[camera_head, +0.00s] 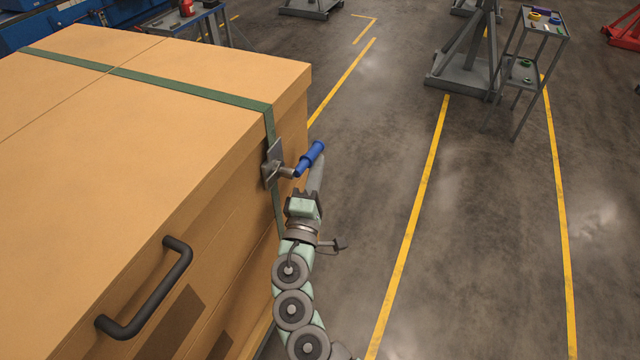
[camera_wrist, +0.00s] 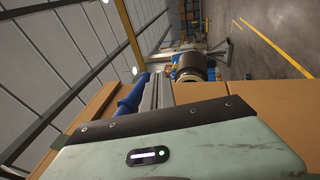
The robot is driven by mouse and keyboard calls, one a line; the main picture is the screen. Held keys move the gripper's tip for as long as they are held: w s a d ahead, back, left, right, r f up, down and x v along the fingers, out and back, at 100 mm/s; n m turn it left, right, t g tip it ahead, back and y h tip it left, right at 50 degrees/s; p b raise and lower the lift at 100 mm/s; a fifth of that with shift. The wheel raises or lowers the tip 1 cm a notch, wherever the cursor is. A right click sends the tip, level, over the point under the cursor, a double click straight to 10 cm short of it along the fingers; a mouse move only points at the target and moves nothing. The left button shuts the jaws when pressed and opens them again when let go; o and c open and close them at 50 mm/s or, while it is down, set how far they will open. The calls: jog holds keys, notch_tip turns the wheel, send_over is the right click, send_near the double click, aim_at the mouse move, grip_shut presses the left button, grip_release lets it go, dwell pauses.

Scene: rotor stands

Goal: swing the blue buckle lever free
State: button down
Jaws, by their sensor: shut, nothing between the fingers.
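The blue buckle lever (camera_head: 311,156) sticks out from the metal buckle (camera_head: 271,170) on the side of a large tan crate (camera_head: 200,110). A green strap (camera_head: 185,87) runs over the crate's lid and down to the buckle. My gripper (camera_head: 317,172) is shut and empty, its fingers just below and to the right of the blue lever. In the wrist view the lever (camera_wrist: 131,97) stands just left of the shut fingers (camera_wrist: 157,88). I cannot tell whether fingers and lever touch.
A black handle (camera_head: 150,295) juts from the crate's near side. The floor to the right is open, with yellow lines (camera_head: 415,210). A grey stand (camera_head: 465,80) and a small cart (camera_head: 545,30) stand farther back.

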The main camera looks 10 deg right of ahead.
jog(key=s+d+f+b, duration=0.1)
jog(key=s+f+b, duration=0.1)
jog(key=f, duration=1.1)
jog(key=shift+s+d+f, duration=0.15)
jog(key=shift+s+d, duration=0.1)
jog(key=shift+s, duration=0.25)
